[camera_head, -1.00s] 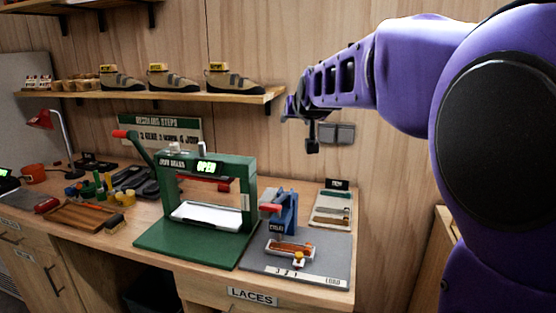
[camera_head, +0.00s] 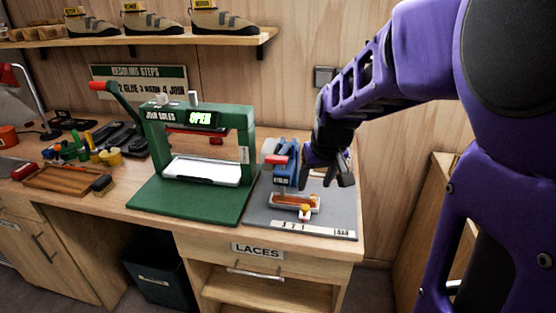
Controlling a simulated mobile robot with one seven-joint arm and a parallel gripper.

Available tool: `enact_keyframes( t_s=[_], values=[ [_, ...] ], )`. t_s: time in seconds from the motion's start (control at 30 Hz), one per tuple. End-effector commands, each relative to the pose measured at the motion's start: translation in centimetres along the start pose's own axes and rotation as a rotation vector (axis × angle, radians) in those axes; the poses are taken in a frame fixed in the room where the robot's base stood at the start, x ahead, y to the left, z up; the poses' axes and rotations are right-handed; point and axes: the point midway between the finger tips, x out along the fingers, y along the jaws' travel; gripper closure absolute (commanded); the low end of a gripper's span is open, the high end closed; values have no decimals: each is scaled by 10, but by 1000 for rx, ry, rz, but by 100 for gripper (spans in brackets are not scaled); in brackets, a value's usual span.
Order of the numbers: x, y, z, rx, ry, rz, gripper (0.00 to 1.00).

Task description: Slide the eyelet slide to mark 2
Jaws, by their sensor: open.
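The eyelet slide (camera_head: 285,201), a pale carriage with an orange-brown piece on it, sits on the grey base (camera_head: 262,214) under the blue eyelet press (camera_head: 288,177) with its red handle. Its orange-yellow knob (camera_head: 305,212) is at the front, near the right end of the small numerals on the white mark strip (camera_head: 318,230); the exact mark is hard to read. The strip reads LOAD farther right. My gripper (camera_head: 328,184) is open and empty, fingers pointing down, above and to the right of the slide, apparently not touching it.
The green sole press (camera_head: 250,150), showing OPEN, stands left of the eyelet press. A shelf with shoes (camera_head: 155,22) is on the wall behind. The tool tray (camera_head: 65,184) is far left. The grey base's front right looks clear.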

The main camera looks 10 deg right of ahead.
Motion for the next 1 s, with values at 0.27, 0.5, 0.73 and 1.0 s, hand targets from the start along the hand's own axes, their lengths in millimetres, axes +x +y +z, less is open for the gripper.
enact_keyframes(
  t_s=[0.27,0.5,0.73,1.0],
  values=[
    [70,0,3,0,-2,0,40],
    [108,0,1,0,0,0,40],
    [120,0,0,1,1,0,40],
    [119,0,-1,1,1,0,40]
  ],
)
